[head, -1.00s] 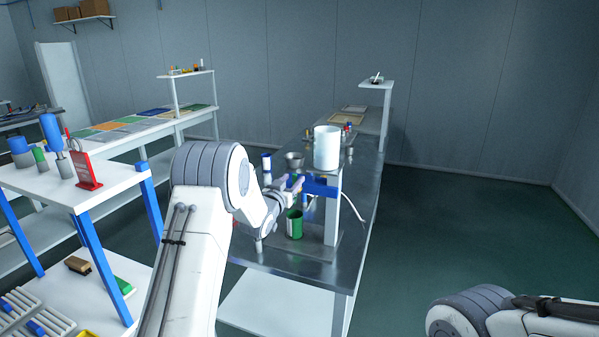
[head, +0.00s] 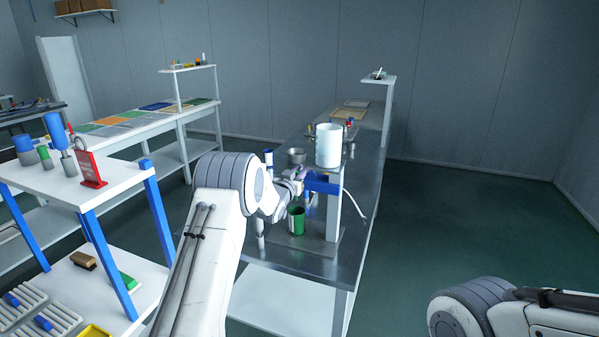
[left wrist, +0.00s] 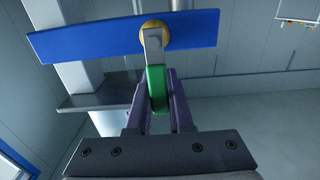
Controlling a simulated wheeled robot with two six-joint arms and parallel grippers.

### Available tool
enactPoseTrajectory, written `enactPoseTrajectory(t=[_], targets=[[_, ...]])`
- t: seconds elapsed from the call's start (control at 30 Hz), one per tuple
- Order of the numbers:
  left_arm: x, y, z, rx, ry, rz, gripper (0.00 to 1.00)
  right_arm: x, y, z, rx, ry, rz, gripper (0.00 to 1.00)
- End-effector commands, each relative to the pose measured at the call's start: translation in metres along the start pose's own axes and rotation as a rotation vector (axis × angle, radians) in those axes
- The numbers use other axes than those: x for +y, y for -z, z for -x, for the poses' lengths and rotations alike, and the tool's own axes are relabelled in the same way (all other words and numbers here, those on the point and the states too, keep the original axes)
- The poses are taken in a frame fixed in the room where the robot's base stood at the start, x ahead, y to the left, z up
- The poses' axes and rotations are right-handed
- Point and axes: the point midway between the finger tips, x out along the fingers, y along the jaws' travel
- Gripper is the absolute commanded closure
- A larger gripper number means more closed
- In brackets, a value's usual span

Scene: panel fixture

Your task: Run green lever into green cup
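The green lever (left wrist: 156,90) hangs from a grey link on a brass pivot (left wrist: 154,32) on the blue bar (left wrist: 90,40) in the left wrist view. My left gripper (left wrist: 157,76) has its purple fingers on both sides of the lever and looks closed on it. In the head view my left gripper (head: 298,177) is at the left end of the blue bar (head: 322,182), and the lever is hidden there. The green cup (head: 296,221) stands upright on the fixture base below the gripper. Only part of my right arm shows, without its gripper.
A white cylinder (head: 328,146) sits on top of the fixture post (head: 334,215). A pale hose (head: 355,202) hangs at right. The floor to the right is clear.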

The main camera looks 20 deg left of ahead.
Motion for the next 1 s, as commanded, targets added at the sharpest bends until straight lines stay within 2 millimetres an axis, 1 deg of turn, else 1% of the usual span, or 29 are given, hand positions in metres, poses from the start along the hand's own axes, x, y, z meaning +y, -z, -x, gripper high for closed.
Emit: enactPoseTrajectory(t=[0.07, 0.13, 0.3, 0.43, 0.6, 0.87, 0.9, 0.93, 0.97, 1.0], targets=[[0.0, -0.001, 0.0, 0.0, 0.0, -0.003, 1.0, 0.0, 0.0, -0.001, 0.0, 0.0, 0.0, 0.5], [0.001, -0.003, 0.0, 0.001, 0.0, -0.022, 1.0, 0.001, 0.0, -0.008, 0.0, 0.0, 0.0, 0.5], [0.008, -0.007, 0.0, 0.004, 0.0, -0.14, 1.0, 0.002, -0.002, -0.034, 0.0, 0.0, 0.0, 0.5], [0.012, -0.006, 0.0, 0.003, 0.0, -0.224, 1.0, 0.003, -0.003, -0.047, 0.0, 0.0, 0.0, 0.5], [0.015, -0.003, 0.0, 0.0, 0.0, -0.273, 1.0, 0.004, -0.003, -0.05, 0.0, 0.0, 0.0, 0.5], [0.015, -0.002, 0.0, -0.001, 0.0, -0.273, 1.0, 0.004, -0.003, -0.049, 0.0, 0.0, 0.0, 0.5], [0.015, -0.002, 0.0, -0.001, 0.0, -0.273, 0.65, 0.004, -0.003, -0.049, 0.0, 0.0, 0.0, 0.5], [0.015, -0.002, 0.0, -0.001, 0.0, -0.273, 0.53, 0.004, -0.003, -0.049, 0.0, 0.0, 0.0, 0.5], [0.015, -0.002, 0.0, -0.001, 0.0, -0.272, 0.5, 0.004, -0.003, -0.049, 0.0, 0.0, 0.0, 0.5], [0.015, -0.002, 0.0, -0.001, 0.0, -0.272, 0.5, 0.004, -0.003, -0.049, 0.0, 0.0, 0.0, 0.5]])
